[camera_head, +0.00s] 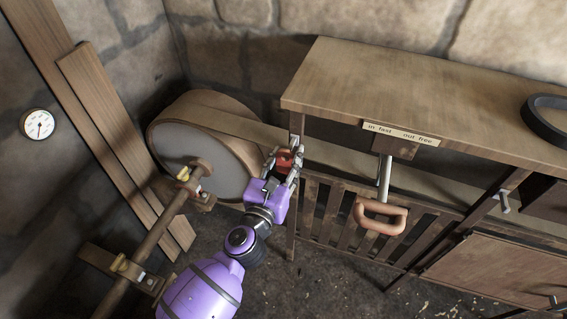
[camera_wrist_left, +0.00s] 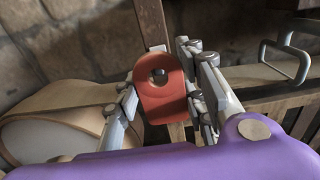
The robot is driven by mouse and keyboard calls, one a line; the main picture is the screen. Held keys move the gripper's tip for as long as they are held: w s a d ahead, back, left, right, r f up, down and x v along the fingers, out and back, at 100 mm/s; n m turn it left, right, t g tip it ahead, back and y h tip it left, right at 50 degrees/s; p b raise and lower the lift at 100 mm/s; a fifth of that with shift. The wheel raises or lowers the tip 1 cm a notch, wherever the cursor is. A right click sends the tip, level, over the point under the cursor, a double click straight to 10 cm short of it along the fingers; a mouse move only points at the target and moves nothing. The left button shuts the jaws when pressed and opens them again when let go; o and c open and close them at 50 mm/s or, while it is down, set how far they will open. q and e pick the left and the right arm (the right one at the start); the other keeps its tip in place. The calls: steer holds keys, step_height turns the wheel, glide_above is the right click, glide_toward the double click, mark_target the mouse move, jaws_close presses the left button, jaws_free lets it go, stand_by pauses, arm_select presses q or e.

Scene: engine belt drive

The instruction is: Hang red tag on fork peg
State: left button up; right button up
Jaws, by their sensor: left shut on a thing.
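The red tag (camera_head: 285,160) is between the fingers of my left gripper (camera_head: 284,163), near the wooden post at the bench's left end. In the left wrist view the tag (camera_wrist_left: 160,88) stands up between the two fingers, its round hole near the top. A dark, rounded thing shows in the hole. I cannot tell whether it is a peg in the hole or something behind it. The post (camera_wrist_left: 151,22) rises directly behind the tag. The gripper is shut on the tag. I cannot clearly make out the fork peg. My right gripper is not in view.
A lever with a wooden handle (camera_head: 380,216) hangs under the sign (camera_head: 400,133) reading "in fast out free". A large drum (camera_head: 196,151) with a belt stands left of the gripper. A dark ring (camera_head: 549,121) lies on the bench top (camera_head: 430,100). A gauge (camera_head: 38,124) is at far left.

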mark_target(292, 146)
arm_select(q)
steer(key=shift+x, duration=1.8)
steer(key=shift+w+d+f, duration=0.15)
steer(key=shift+w+d, duration=0.05)
steer(key=shift+w, duration=0.4)
steer(key=o, duration=1)
